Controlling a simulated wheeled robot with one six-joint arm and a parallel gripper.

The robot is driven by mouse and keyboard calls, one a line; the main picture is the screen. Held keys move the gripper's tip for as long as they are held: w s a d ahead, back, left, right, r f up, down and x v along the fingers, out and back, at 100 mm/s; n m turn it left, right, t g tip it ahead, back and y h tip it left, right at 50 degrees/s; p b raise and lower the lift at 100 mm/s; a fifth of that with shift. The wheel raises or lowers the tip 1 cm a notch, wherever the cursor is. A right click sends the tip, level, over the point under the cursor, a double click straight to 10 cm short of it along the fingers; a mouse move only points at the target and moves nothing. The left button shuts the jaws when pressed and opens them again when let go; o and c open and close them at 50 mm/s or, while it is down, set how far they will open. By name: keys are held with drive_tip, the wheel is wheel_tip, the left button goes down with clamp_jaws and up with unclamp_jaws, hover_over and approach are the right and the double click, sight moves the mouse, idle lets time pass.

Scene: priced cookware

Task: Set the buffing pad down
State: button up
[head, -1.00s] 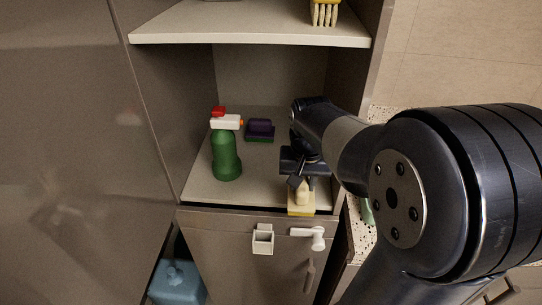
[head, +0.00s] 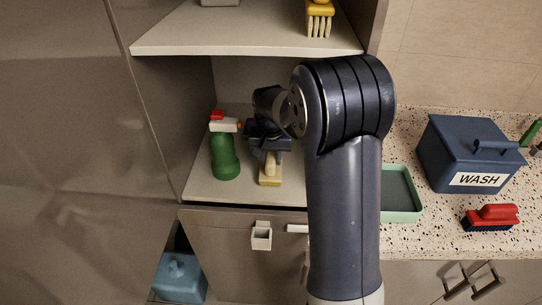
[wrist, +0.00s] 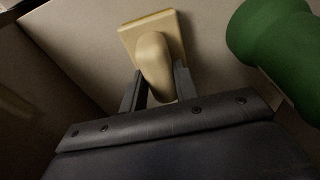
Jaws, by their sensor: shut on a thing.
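The buffing pad (head: 270,179) is a cream-yellow block with a pale knob handle, inside the open cupboard on its lower shelf, near the front edge. In the wrist view the pad (wrist: 178,28) shows its flat base and the rounded handle between the fingers. My gripper (head: 270,157) is shut on the handle from behind and above. In the wrist view my gripper (wrist: 158,85) has one finger on each side of the handle. I cannot tell whether the pad's base touches the shelf.
A green spray bottle (head: 224,155) stands just left of the pad. The upper shelf (head: 240,38) is above my arm. On the counter at right are a green tray (head: 412,210), a blue WASH box (head: 450,160) and a red brush (head: 492,216).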

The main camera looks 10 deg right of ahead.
sight(271, 160)
drive_tip(key=shift+f, duration=0.4)
drive_tip(key=o, duration=0.9)
drive_tip(key=shift+r, duration=0.1)
drive_tip(key=r, duration=0.2)
drive_tip(key=r+b, duration=0.1)
drive_tip(key=r, duration=0.1)
drive_tip(key=s+r, duration=0.1)
drive_tip(key=r, duration=0.2)
drive_tip(key=shift+s+a+r, duration=0.1)
drive_tip(key=shift+a, duration=0.05)
